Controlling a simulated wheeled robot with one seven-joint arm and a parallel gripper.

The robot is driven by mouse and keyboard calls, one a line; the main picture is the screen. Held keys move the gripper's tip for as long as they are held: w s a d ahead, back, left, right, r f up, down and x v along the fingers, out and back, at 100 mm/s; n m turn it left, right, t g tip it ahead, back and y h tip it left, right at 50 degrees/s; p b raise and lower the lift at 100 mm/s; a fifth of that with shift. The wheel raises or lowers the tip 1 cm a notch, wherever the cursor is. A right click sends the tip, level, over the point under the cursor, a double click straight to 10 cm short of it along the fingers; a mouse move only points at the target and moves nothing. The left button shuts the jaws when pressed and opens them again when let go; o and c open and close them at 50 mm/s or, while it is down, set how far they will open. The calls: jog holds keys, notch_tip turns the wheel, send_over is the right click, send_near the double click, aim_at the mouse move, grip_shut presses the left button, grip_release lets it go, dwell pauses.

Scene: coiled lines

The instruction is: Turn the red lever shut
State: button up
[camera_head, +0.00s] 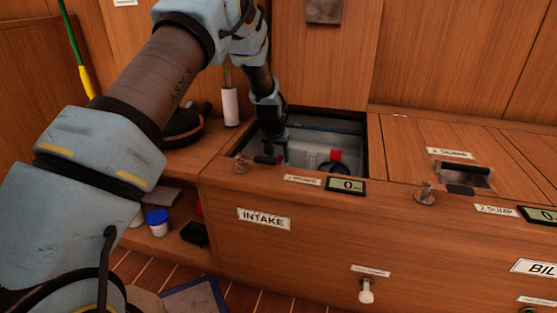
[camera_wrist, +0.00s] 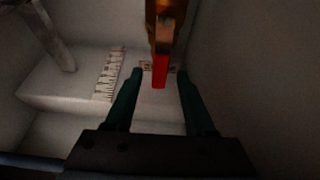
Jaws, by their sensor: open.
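In the wrist view the red lever (camera_wrist: 160,71) hangs below a brass-coloured fitting at the top centre. My gripper (camera_wrist: 160,73) is open, with its two dark green fingers on either side of the lever's red end. I cannot tell whether either finger touches it. In the head view my gripper (camera_head: 282,155) reaches down into the open hatch at the left of the wooden bench. The lever cannot be made out there. A red cap (camera_head: 336,155) shows farther right inside the hatch.
A pale step with a ruler-like scale (camera_wrist: 109,74) and a grey pipe (camera_wrist: 52,35) lie left of my fingers. A label reading INTAKE (camera_head: 264,219) is on the bench front. Low shelves at left hold a blue-lidded jar (camera_head: 157,221).

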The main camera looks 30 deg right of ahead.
grip_shut()
dwell(0.5)
dwell(1.0)
